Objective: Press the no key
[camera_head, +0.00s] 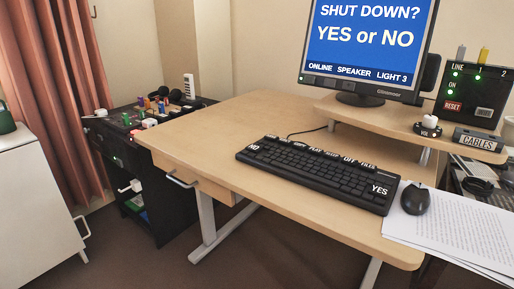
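The black keyboard (318,174) lies slantwise on the light wooden desk. Its NO key (254,148) has a white label at the far left corner of the keyboard. A YES key (380,189) sits at the near right end. The monitor (366,45) stands on a riser at the back and shows "SHUT DOWN? YES or NO" on a blue screen. Neither of my grippers shows in the head view, and nothing covers the NO key.
The desk (215,128) is clear left of the keyboard. A mouse (416,199) sits on printed papers (455,231) at the right. A control box (473,95) stands beside the monitor. A black cabinet (150,185) with small items is at left, near a white cabinet (35,205).

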